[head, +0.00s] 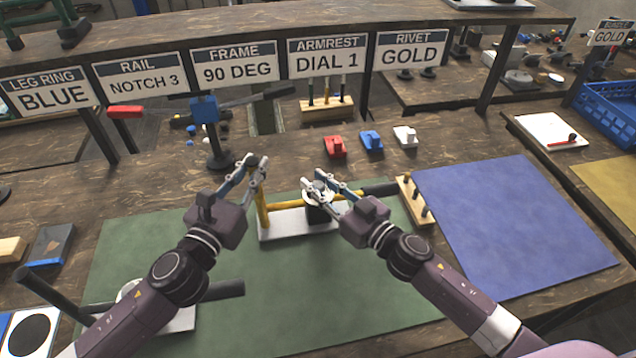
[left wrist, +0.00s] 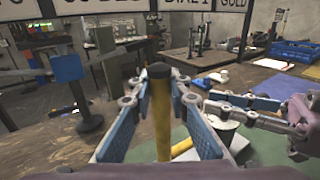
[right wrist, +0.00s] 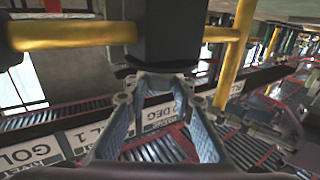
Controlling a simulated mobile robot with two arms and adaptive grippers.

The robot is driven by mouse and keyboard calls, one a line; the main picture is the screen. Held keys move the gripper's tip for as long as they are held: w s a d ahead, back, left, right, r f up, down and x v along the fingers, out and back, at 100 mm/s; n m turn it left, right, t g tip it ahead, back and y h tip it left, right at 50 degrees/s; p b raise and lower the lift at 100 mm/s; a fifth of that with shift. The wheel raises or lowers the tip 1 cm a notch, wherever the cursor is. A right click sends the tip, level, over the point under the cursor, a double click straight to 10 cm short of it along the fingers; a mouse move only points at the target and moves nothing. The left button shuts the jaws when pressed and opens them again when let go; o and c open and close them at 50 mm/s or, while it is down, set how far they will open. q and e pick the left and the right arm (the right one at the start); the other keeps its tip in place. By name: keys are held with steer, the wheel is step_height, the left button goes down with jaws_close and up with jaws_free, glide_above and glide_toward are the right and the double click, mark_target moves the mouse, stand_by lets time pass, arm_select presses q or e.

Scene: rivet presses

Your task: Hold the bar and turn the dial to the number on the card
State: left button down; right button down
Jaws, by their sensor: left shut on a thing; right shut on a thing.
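The card reading ARMREST DIAL 1 (head: 327,58) hangs at the back in the head view. A yellow bar (head: 262,212) with a black end stands upright on a white base (head: 285,224) on the green mat. My left gripper (head: 257,164) is shut on it near its top; the bar (left wrist: 162,125) also shows between the fingers in the left wrist view. A dark dial block (head: 320,213) with a pale disc sits on the same fixture. My right gripper (head: 318,182) is shut on the dial from above. The dark part (right wrist: 172,30) fills the right wrist view's top. The dial's numbers are unreadable.
Red (head: 335,147), blue (head: 370,140) and white (head: 405,137) blocks lie behind. A blue clamp stand (head: 204,110) is at the back left. A wooden peg rack (head: 412,202) is right of the fixture. The blue mat (head: 520,225) is clear.

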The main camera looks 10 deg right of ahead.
steer(key=n+g+y, duration=0.4)
steer(key=y, duration=0.1)
steer(key=shift+w+n+g, duration=0.1)
steer(key=shift+n+g, duration=0.2)
steer(key=shift+g, duration=0.1)
steer(key=shift+n+g+y, duration=1.1)
steer(key=shift+n+g, duration=0.2)
steer(key=shift+g, duration=0.8)
steer(key=c, duration=1.6)
jaws_free()
steer(key=shift+d, duration=0.1)
steer(key=v, duration=1.2)
steer(key=shift+f, duration=0.2)
